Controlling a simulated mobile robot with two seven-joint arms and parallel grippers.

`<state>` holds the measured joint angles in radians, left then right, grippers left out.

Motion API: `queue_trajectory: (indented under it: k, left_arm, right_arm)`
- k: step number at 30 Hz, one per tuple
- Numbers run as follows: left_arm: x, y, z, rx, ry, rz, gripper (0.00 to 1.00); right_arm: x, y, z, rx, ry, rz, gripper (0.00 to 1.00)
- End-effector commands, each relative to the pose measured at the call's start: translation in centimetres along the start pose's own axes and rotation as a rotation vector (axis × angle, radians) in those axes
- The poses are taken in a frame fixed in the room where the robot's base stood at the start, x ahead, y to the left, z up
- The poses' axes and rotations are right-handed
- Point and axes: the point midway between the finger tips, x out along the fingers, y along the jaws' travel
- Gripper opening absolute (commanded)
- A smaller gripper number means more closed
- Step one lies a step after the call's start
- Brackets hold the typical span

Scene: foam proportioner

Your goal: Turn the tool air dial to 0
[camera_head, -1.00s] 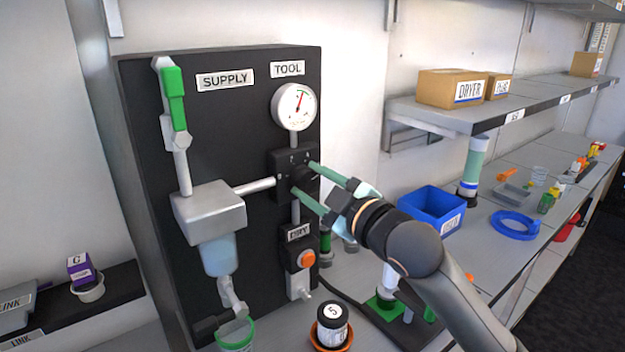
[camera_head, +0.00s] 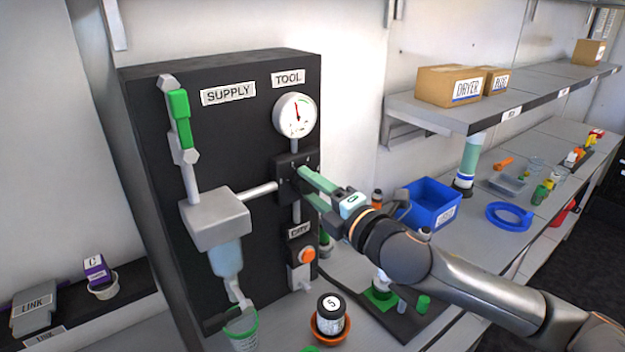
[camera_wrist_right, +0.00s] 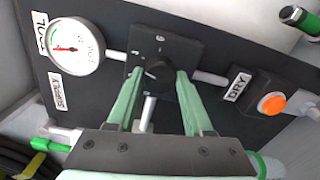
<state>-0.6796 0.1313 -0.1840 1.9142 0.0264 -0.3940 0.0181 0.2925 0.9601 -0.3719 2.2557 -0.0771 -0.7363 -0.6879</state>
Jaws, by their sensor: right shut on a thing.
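The tool air dial (camera_wrist_right: 158,72) is a black knob on a square black plate (camera_wrist_right: 172,50) with small white marks. In the head view the plate (camera_head: 284,178) sits under the round white TOOL gauge (camera_head: 295,116), and the knob is mostly hidden by my fingers. My right gripper (camera_head: 302,183) has its green fingers on both sides of the knob and is shut on it. The wrist view shows the fingertips (camera_wrist_right: 160,75) on either side of the knob. The gauge needle points nearly straight up in the head view. My left gripper is not in view.
The black panel (camera_head: 150,120) also carries a grey supply unit (camera_head: 215,220) with a green-handled valve (camera_head: 180,118) at left. An orange button (camera_head: 307,255) is below the dial. A blue bin (camera_head: 432,205) is at right.

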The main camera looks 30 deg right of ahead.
Motion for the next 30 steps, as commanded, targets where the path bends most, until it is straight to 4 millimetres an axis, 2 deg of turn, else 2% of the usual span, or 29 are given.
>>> queue_trajectory:
  k: [30]
  left_arm:
    - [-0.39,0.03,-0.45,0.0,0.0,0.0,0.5]
  right_arm:
    - [0.03,0.09,0.12,-0.968,-0.004,0.001,0.0]
